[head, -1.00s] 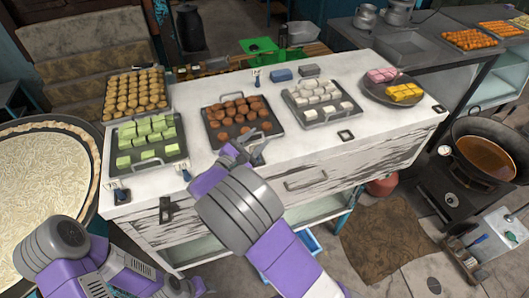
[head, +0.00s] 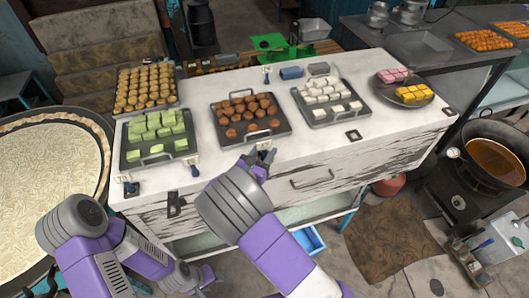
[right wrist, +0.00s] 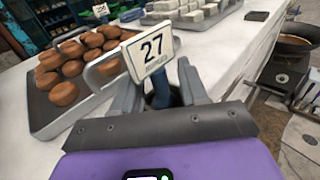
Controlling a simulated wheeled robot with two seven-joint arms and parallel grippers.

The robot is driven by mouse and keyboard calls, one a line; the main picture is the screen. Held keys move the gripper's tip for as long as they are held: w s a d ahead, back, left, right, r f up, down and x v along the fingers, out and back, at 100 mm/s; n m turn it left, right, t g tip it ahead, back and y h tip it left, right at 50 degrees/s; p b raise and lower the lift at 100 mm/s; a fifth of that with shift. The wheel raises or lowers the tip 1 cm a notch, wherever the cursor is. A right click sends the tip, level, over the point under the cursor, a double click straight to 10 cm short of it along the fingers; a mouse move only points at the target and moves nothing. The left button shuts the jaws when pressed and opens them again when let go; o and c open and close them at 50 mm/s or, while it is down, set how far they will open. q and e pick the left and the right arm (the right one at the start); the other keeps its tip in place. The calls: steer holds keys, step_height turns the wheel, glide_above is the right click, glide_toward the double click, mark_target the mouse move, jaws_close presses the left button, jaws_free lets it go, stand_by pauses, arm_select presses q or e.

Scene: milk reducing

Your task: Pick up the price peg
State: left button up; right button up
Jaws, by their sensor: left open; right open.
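The price peg (right wrist: 148,52) in the right wrist view is a white card reading 27 on a dark blue stand. It stands upright at the counter's front edge by the tray of brown sweets (right wrist: 65,85). My right gripper (right wrist: 159,84) is open, with a finger on each side of the stand; I cannot tell whether they touch it. In the head view the right gripper (head: 259,158) is at the front edge below that tray and mostly covers the peg. My left gripper (head: 205,276) is open and empty, low in front of the counter.
Other small price pegs stand by the green sweets (head: 130,187), between trays (head: 195,170) and at the back (head: 267,74). The white counter (head: 320,148) also holds a tray of white sweets (head: 322,119) and a round plate (head: 420,104). A wok (head: 490,150) stands right.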

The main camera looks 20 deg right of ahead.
steer(key=shift+c, duration=0.2)
jaws_close()
